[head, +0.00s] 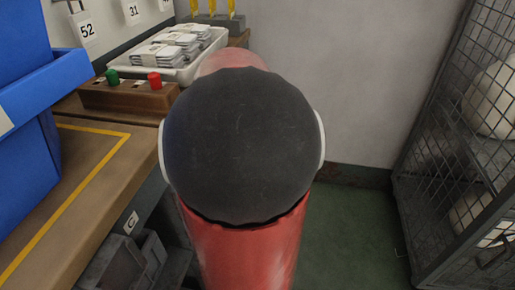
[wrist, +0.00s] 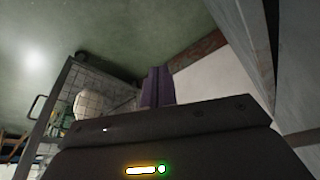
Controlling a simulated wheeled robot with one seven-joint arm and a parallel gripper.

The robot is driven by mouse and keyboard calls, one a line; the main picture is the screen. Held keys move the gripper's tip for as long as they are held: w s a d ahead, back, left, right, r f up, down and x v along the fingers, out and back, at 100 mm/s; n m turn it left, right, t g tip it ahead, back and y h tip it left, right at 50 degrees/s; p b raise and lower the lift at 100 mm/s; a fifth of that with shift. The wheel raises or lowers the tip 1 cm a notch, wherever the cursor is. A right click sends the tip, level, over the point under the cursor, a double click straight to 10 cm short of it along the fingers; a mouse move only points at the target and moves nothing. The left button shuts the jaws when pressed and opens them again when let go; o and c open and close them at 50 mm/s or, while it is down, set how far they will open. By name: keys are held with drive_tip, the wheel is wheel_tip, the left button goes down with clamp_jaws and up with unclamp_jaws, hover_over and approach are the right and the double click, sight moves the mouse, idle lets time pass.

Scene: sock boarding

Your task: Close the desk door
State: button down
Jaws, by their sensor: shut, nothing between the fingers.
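My gripper (wrist: 157,88) shows in the wrist view as two purple fingers held together, with nothing between them. In the head view my own arm hides it. The desk (head: 85,190) stands at the left in the head view, with a brown top and a yellow line. Grey panels (wrist: 296,60) fill the right side of the wrist view, apart from the fingers in the picture. I cannot tell which panel is the desk door or how far it stands open.
A wire-mesh cage (head: 440,150) with pale round bundles stands at the right. Green floor (head: 350,240) between it and my arm is clear. Blue bins (head: 40,100), a button box (head: 130,97) and a white tray (head: 185,70) are on the desk.

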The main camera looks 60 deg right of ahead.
drive_tip(key=v, duration=0.7)
drive_tip(key=shift+r+p, duration=0.35)
drive_tip(key=shift+p, duration=0.1)
drive_tip(key=shift+a, duration=0.1)
